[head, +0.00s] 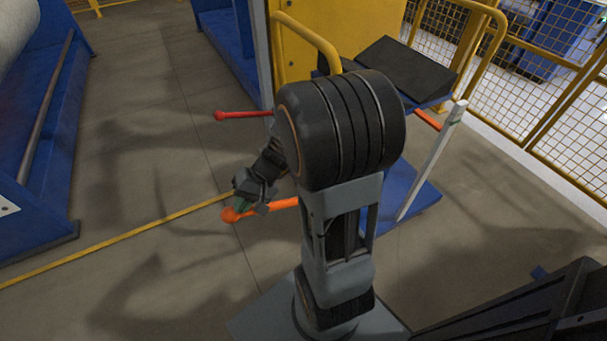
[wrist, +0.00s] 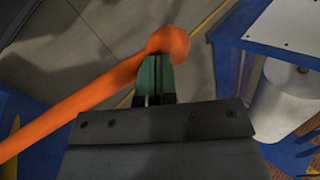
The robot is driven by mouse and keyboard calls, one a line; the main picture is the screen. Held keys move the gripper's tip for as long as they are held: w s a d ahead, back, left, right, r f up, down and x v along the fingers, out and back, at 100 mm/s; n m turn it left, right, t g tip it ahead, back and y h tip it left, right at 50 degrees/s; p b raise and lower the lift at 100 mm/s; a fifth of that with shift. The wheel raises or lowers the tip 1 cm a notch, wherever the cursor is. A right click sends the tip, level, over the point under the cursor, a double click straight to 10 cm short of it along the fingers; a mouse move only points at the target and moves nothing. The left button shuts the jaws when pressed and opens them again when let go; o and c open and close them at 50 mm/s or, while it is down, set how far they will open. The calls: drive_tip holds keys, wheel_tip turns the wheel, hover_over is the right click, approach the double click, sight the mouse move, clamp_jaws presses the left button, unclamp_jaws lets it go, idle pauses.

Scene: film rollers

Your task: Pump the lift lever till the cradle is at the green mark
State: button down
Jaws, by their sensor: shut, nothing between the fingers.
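The orange lift lever (head: 282,204) sticks out low from the yellow lift, with a round knob at its left end. My gripper (head: 242,206) is at that knob. In the wrist view the lever (wrist: 80,101) runs up to the knob, and my green fingertips (wrist: 154,66) are shut together, overlapping the bar just beside the knob. I cannot tell whether they touch it. The black cradle (head: 405,65) sits on the lift at upper right. A white post (head: 430,165) has a green mark (head: 454,117) near its top. An orange pointer (head: 428,119) reaches toward the post; their exact levels are hard to compare.
A red-knobbed lever (head: 243,115) sticks out above the orange one. A yellow handrail (head: 312,35) rises beside the lift. Blue machinery with a white roll (head: 15,25) stands at left. Yellow mesh fencing (head: 570,110) closes the right. The floor at left is open.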

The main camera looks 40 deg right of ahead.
drive_tip(key=s+d+r+p, duration=0.1)
drive_tip(key=d+r+p, duration=0.5)
drive_tip(key=r+p, duration=0.3)
wheel_tip(320, 180, up, 4)
drive_tip(key=shift+s+d+f, duration=0.15)
drive_tip(key=shift+d+f, duration=0.05)
drive_tip(key=shift+f, duration=0.15)
drive_tip(key=shift+b+x, duration=2.7)
drive_tip(key=shift+x, duration=1)
drive_tip(key=shift+s+d+f, duration=0.1)
drive_tip(key=shift+d+f, duration=0.05)
